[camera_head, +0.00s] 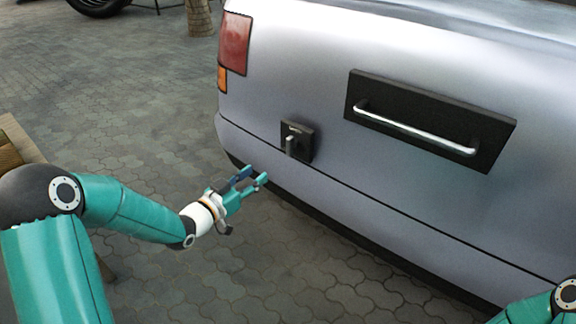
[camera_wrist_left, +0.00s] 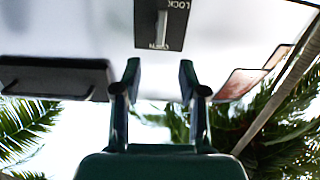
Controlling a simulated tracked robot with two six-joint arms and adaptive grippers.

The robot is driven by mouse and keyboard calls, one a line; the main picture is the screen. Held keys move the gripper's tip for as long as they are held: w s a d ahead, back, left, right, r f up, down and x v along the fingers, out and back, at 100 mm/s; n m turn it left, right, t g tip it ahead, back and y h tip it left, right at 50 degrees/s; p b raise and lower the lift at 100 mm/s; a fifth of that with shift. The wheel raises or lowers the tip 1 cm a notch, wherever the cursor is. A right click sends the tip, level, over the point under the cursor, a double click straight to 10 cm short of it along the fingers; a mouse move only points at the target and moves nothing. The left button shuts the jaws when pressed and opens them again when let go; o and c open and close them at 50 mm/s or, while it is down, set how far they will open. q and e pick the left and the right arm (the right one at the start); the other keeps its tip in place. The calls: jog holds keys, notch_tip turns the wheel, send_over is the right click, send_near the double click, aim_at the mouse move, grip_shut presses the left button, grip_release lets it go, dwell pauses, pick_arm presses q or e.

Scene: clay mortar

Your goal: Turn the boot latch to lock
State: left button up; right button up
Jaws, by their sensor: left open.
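The boot latch is a small dark square plate (camera_head: 305,133) with a grey lever (camera_head: 291,145) on the silver boot. In the left wrist view the plate (camera_wrist_left: 179,30) is at the top, with the lever (camera_wrist_left: 161,28) standing vertical. The word LOCK shows at the plate's upper right, and a lettered label, apparently OPEN, lies at the lever's lower end. My left gripper (camera_head: 255,178) is open and empty, apart from the latch, below and left of it in the head view. Its two fingers (camera_wrist_left: 160,72) show below the plate in the wrist view. My right gripper is out of view.
A black panel with a chrome bar handle (camera_head: 415,130) is right of the latch. A red tail light (camera_head: 235,43) is at the boot's left edge. A wooden edge (camera_head: 18,140) is at the far left. Paved ground (camera_head: 150,110) is clear around the left gripper.

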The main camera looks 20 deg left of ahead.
aim_at(287, 144)
pick_arm(q)
jog(key=shift+m+t+h, duration=0.3)
jog(key=shift+m+t, duration=0.1)
jog(key=b+x, duration=0.1)
jog(key=x, duration=0.4)
jog(key=b+x, duration=0.1)
jog(key=x, duration=0.5)
jog(key=b+x, duration=0.1)
jog(key=x, duration=0.4)
jog(key=shift+w+a+r+b, duration=0.2)
jog(key=shift+w+r+b, duration=0.1)
jog(key=shift+w+b, duration=0.15)
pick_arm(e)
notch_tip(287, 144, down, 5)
pick_arm(q)
grip_shut()
jog(key=shift+a, duration=0.2)
jog(key=shift+d, duration=0.1)
